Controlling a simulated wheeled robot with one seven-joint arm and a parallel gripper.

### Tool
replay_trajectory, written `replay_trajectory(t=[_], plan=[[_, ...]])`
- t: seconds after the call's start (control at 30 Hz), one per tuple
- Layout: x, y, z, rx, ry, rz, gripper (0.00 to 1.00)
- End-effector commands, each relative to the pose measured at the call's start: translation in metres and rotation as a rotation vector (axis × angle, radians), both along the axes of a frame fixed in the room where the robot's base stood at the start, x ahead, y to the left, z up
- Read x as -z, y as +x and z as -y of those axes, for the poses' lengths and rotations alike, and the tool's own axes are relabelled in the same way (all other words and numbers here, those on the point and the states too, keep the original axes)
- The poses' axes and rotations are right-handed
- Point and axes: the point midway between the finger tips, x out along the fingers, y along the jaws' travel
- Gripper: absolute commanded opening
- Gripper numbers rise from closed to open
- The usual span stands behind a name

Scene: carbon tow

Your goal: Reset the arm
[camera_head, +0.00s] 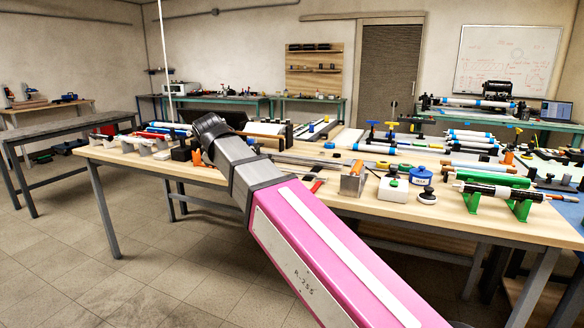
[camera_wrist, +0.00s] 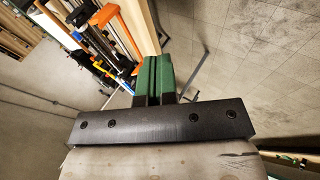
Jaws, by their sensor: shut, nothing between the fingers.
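My gripper (camera_wrist: 156,76) shows in the wrist view with its two green fingers pressed together and nothing between them. Its dark mounting bar spans the lower part of that view. In the head view my pink and grey arm reaches from the bottom right up over the front left part of the wooden workbench (camera_head: 335,194). The gripper's fingers are hidden there behind the arm. In the wrist view the bench's edge and tools lie to the upper left of the fingers, and bare floor lies to the right.
The bench holds several rolls and tools, a white box (camera_head: 393,189), a blue tub (camera_head: 421,176) and a roller on green stands (camera_head: 495,197). A grey table (camera_head: 75,128) stands at the left. Tiled floor (camera_head: 150,255) is clear at the front left.

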Motion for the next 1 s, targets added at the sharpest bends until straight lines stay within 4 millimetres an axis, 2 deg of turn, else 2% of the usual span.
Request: replay_trajectory(t=[0.03, 0.1, 0.3, 0.47, 0.77, 1.0], plan=[[0.023, 0.007, 0.020, 0.040, 0.008, -0.026, 0.00], [0.052, 0.015, 0.042, 0.093, 0.027, -0.062, 0.00], [0.129, 0.029, 0.109, 0.254, 0.084, -0.159, 0.00], [0.188, 0.031, 0.164, 0.390, 0.134, -0.233, 0.00], [0.289, 0.010, 0.266, 0.665, 0.232, -0.368, 0.00], [0.360, -0.027, 0.339, 0.896, 0.316, -0.466, 0.00]])
